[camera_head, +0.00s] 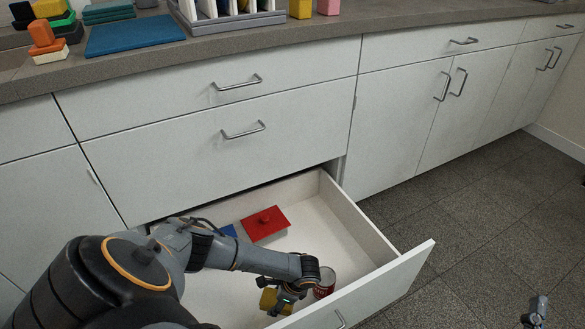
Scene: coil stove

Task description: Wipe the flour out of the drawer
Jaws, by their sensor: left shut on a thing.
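The bottom drawer (352,226) is pulled open; its inside is white, and I cannot make out flour against it. My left arm reaches over the drawer from the left. My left gripper (281,301) is low inside it near the front panel, shut on a yellow block-like thing (269,299), perhaps a sponge. The arm hides much of the drawer's left part. My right gripper (537,309) shows only in part at the lower right, over the floor, away from the drawer; its jaws are unclear.
A red-and-white can (325,282) stands in the drawer just right of my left gripper. A red lidded box (265,223) and a partly hidden blue thing (229,231) lie farther back. Closed drawers (300,118) are above. The counter (330,22) holds several objects.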

